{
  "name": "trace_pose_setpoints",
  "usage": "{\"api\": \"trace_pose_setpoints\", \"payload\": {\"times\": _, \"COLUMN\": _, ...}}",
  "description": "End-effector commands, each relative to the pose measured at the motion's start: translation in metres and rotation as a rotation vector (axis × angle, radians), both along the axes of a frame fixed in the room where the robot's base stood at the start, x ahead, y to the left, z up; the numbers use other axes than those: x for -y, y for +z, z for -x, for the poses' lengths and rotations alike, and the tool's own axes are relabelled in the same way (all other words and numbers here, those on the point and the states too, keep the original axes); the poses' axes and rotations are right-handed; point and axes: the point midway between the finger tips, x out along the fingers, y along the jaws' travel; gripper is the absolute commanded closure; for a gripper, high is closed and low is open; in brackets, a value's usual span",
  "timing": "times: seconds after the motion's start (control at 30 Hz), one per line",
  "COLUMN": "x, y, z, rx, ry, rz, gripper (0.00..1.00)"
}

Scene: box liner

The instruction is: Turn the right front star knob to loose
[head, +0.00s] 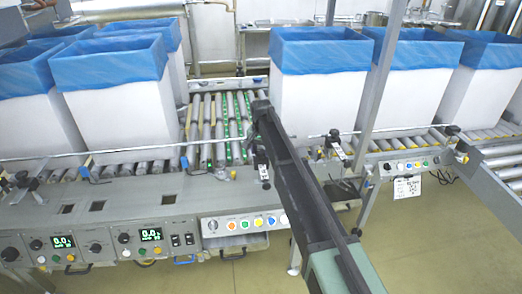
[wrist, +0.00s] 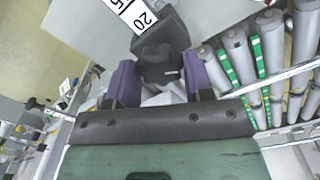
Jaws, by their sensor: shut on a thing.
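My gripper (wrist: 160,82) has its two purple fingers on either side of a black star knob (wrist: 160,62) and is shut on it. A thin white mark shows on the knob's right part. The knob sits on a dark block beside a white scale plate (wrist: 138,12) with the numbers 15 and 20. In the head view, my dark arm reaches from the lower right to the front rail, and my gripper (head: 262,150) is small there. The knob is hidden behind it in that view. Part of the scale plate (head: 264,172) shows just below.
A roller conveyor (head: 215,115) with green strips lies behind the rail. White boxes with blue liners (head: 320,90) stand on both sides. Another black knob on a clamp (head: 333,135) is to the right. A panel of coloured buttons (head: 245,224) is below my gripper.

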Motion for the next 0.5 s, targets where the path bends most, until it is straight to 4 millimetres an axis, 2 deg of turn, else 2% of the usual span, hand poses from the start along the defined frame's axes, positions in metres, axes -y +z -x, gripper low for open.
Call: {"api": "trace_pose_setpoints", "payload": {"times": 0.5, "x": 0.0002, "y": -0.0001, "z": 0.0001, "rx": 0.0, "ry": 0.487, "rz": 0.001, "gripper": 0.76}}
